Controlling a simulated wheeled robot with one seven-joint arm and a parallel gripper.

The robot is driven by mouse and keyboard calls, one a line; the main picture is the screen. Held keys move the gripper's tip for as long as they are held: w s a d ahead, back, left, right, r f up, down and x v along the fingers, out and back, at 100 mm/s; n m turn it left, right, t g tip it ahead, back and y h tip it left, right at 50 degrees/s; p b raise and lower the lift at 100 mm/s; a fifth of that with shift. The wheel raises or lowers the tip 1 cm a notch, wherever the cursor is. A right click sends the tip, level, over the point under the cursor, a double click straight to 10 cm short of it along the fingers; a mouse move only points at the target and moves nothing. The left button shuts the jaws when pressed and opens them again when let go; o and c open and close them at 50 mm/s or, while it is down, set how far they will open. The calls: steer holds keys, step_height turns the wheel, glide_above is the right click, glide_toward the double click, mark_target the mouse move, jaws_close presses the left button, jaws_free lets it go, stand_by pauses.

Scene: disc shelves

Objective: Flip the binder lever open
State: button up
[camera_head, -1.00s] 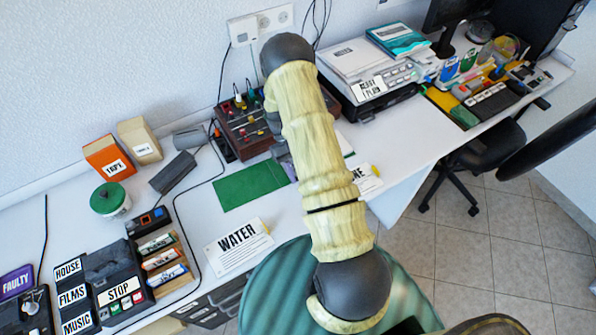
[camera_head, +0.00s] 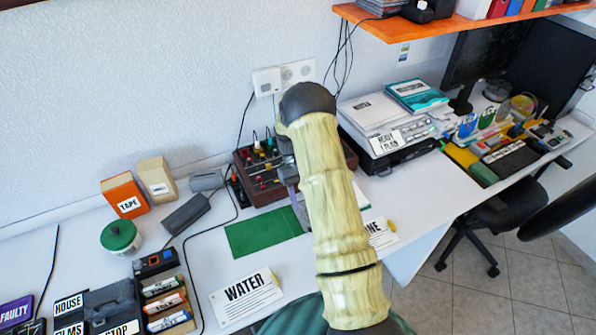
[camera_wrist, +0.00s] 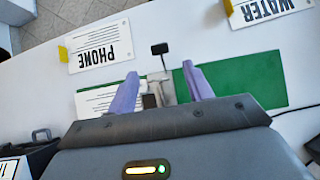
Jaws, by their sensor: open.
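In the wrist view a small metal lever mechanism (camera_wrist: 166,90) with a black-tipped lever (camera_wrist: 159,49) stands at the edge of a green mat or board (camera_wrist: 245,82). My gripper (camera_wrist: 161,86) is open, with its two purple fingers apart and the mechanism between them in the picture. I cannot tell whether a finger touches it. In the head view the green board (camera_head: 262,232) lies on the white desk. My arm hides the lever there, and only a sliver of my purple gripper shows beside the arm.
A paper marked PHONE (camera_wrist: 100,46) and a WATER paper (camera_head: 246,296) lie nearby. A dark box with coloured knobs (camera_head: 262,172) stands behind the board. A printer (camera_head: 390,140) stands to the right. An orange shelf (camera_head: 440,32) hangs above. Bare desk (camera_head: 440,195) shows at right.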

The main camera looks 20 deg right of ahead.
steer(key=v, duration=0.9)
steer(key=shift+b, duration=0.45)
steer(key=shift+r, duration=0.1)
steer(key=c, duration=0.6)
steer(key=shift+s+a+r, duration=0.1)
steer(key=shift+a+r, duration=0.1)
steer(key=c, duration=0.3)
steer(key=s+a+r+t, duration=0.3)
steer(key=s+r, duration=0.1)
steer(key=s, duration=0.1)
steer(key=s+a+r+t, duration=0.2)
steer(key=s, duration=0.1)
steer(key=shift+s+a+t, duration=0.15)
steer(key=shift+a+t, duration=0.15)
steer(key=shift+a, duration=0.1)
jaws_close()
steer(key=s+a+r+t, duration=0.1)
steer(key=s+t, duration=0.1)
steer(key=s, duration=0.4)
steer(key=s+a+r+t, duration=0.1)
steer(key=s+a+t, duration=0.1)
steer(key=s, duration=0.4)
steer(key=shift+s+a+t, duration=0.3)
